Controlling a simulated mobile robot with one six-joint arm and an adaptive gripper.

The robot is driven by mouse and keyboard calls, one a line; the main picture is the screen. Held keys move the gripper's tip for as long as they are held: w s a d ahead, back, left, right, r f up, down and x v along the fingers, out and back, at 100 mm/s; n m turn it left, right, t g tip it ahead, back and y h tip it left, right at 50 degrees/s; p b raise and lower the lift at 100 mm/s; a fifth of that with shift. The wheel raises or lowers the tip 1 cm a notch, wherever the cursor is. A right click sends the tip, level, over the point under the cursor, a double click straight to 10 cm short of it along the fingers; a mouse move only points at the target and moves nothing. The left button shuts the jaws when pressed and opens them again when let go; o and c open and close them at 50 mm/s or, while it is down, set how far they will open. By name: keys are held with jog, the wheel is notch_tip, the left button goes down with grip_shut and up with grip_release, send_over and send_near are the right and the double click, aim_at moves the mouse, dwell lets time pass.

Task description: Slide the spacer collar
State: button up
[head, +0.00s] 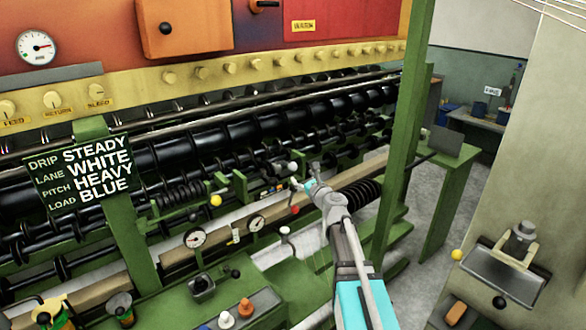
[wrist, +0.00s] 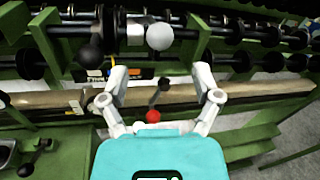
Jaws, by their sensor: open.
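My gripper (head: 304,177) is open and empty at the front of the long green machine. In the wrist view its two pale fingers (wrist: 160,78) are spread wide. A white ball knob (wrist: 159,36) stands just beyond and between them, apart from both. A black ball knob (wrist: 90,56) is to its left. Dark collars and discs sit on the horizontal rods (wrist: 245,32) behind; I cannot tell which one is the spacer collar. A red ball (wrist: 153,115) on a dark lever shows between the fingers, close to my teal gripper body.
A signboard (head: 82,172) reads STEADY, WHITE, HEAVY, BLUE. Two dial gauges (head: 195,238) and a green ledge with knobs (head: 225,320) lie left of my arm. A green post (head: 402,130) stands to the right. Grey floor (head: 405,295) is open beyond my arm.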

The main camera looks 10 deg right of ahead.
aim_at(295, 169)
jog(key=x, duration=0.7)
jog(key=shift+w+a, duration=0.1)
jog(key=shift+w, duration=0.2)
jog(key=shift+c, duration=0.3)
grip_shut()
